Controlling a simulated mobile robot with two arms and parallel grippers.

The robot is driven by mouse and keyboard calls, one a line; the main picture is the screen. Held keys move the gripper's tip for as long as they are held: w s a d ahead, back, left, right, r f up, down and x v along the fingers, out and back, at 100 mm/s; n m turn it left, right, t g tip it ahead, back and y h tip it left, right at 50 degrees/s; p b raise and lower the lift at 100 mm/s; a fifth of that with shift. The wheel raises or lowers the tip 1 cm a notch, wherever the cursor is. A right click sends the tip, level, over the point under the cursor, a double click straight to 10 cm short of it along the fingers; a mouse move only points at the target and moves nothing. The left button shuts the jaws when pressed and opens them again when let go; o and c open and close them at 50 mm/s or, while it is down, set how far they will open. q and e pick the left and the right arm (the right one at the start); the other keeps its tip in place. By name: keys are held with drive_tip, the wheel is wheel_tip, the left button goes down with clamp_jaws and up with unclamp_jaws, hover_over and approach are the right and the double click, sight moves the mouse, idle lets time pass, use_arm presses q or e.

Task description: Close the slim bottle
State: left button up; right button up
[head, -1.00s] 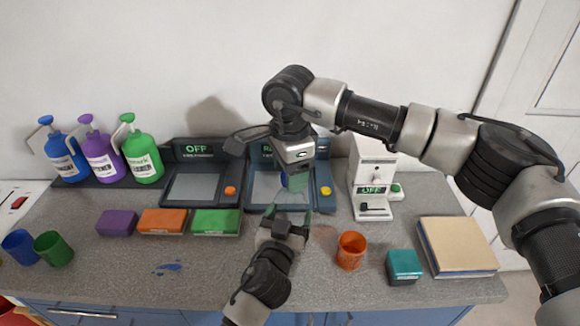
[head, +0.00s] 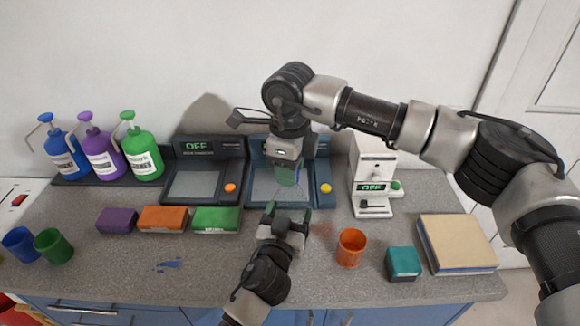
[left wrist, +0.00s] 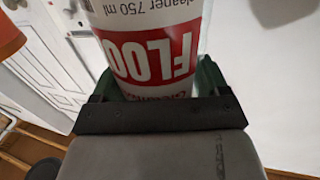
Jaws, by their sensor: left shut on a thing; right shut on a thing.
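The slim bottle (left wrist: 155,45) fills the middle of the left wrist view. It is white with a red label reading "FLOO" and "cleaner 750 ml". My left gripper (left wrist: 157,82) is shut on it, with a green finger on each side. In the head view my left gripper (head: 285,217) is low, in front of the device with the yellow button, and I cannot make out the bottle there. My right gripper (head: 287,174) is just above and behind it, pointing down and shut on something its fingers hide. The bottle's top and any cap are not visible.
The device with the yellow button (head: 325,188) is behind my grippers. An orange cup (head: 350,248), a teal box (head: 403,263) and a white machine (head: 374,205) stand to the right. Green (head: 215,220) and orange (head: 162,219) boxes lie left.

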drive_tip(key=o, duration=1.1)
drive_tip(key=shift+r, duration=0.15)
wheel_tip(320, 180, up, 12)
drive_tip(key=shift+f, duration=0.1)
use_arm(q)
drive_tip(key=o, duration=1.7)
drive_tip(key=b+v, duration=0.2)
drive_tip(key=v, duration=0.8)
drive_tip(key=shift+s+a, duration=0.1)
drive_tip(key=shift+s, duration=0.25)
use_arm(e)
wheel_tip(320, 180, down, 2)
drive_tip(key=shift+f, duration=0.15)
use_arm(q)
drive_tip(key=shift+f, duration=0.1)
